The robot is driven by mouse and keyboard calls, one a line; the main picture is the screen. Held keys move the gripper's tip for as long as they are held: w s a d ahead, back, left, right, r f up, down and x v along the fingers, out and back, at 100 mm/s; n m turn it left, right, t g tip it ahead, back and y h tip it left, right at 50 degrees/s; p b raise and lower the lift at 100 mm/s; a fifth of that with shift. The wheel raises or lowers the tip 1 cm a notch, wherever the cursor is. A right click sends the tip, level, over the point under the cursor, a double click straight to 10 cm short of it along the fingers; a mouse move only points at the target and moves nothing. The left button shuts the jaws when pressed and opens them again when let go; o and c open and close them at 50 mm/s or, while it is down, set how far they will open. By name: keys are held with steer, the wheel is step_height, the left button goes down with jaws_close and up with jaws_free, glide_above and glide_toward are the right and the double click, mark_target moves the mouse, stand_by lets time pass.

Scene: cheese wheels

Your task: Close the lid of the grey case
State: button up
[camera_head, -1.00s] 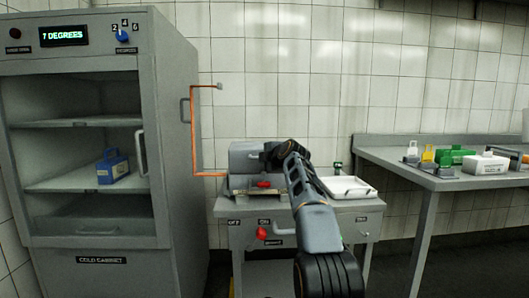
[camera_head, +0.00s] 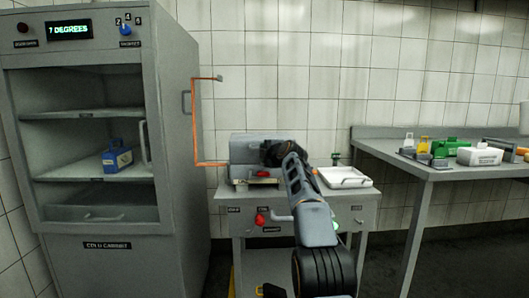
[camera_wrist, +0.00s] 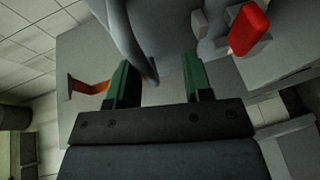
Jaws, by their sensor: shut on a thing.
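The grey case (camera_head: 240,153) stands on top of a small grey cart in the middle of the head view, against the tiled wall. My gripper (camera_head: 272,153) is at its right side, and its dark wrist hides part of the case. In the wrist view my two green fingers (camera_wrist: 158,82) stand apart, with a curved grey part (camera_wrist: 140,45) reaching between them. They are shut on it; it looks like part of the case, but I cannot tell whether it is the lid or a handle. The lid's exact angle is unclear. A red part (camera_wrist: 250,29) shows at the upper right.
The cart (camera_head: 236,200) also bears a white tray (camera_head: 343,177) at its right and has a red knob (camera_head: 261,219) on its front. An orange pipe (camera_head: 196,125) runs beside the cold cabinet (camera_head: 177,150). A side table (camera_head: 420,167) at right carries several items.

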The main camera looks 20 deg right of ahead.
steer(key=shift+o, duration=0.2)
steer(key=shift+w+f, duration=0.15)
steer(key=shift+f, duration=0.35)
steer(key=s+d+r+b, duration=0.1)
steer(key=s+r+b, duration=0.2)
steer(key=s, duration=1)
steer(key=shift+s+r+b, duration=0.2)
steer(key=shift+s+b, duration=0.2)
steer(key=shift+b, duration=0.75)
steer(key=shift+r, duration=0.1)
